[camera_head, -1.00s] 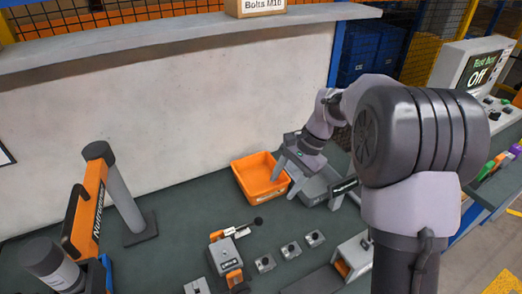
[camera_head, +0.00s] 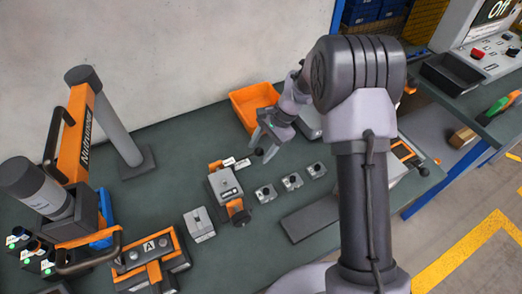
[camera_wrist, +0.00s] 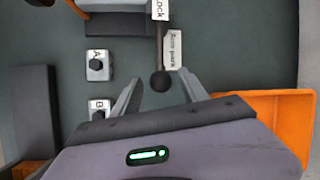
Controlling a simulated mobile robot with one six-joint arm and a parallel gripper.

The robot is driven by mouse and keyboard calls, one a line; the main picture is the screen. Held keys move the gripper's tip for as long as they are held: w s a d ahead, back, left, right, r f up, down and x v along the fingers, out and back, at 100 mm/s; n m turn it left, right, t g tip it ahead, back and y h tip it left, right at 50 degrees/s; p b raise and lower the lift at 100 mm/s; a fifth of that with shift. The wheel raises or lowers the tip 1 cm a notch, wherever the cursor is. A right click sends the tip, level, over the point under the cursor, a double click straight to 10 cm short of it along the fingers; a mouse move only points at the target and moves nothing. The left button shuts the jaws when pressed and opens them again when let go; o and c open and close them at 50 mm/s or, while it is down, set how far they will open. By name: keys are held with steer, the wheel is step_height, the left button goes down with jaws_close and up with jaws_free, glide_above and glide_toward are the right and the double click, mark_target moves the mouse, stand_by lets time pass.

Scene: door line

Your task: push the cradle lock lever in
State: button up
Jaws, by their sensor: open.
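The cradle (camera_head: 226,186) is a grey block with orange parts on the bench, left of my gripper in the head view. Its lock lever (camera_head: 238,162) sticks out from its top toward my gripper. In the wrist view the lever is a thin dark rod (camera_wrist: 160,52) ending in a black ball knob (camera_wrist: 160,82), beside white labels, one reading "Lock". My gripper (camera_wrist: 161,88) is open and empty, with a finger to each side of the knob. It also shows in the head view (camera_head: 263,146). I cannot tell whether a finger touches the knob.
An orange bin (camera_head: 252,103) stands behind my gripper. Several small grey blocks (camera_head: 291,181) sit in a row in front of it. A tall orange-and-grey fixture (camera_head: 80,135) stands at the left. A dark flat plate (camera_head: 309,218) lies at the front.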

jaws_close()
stand_by(1.4)
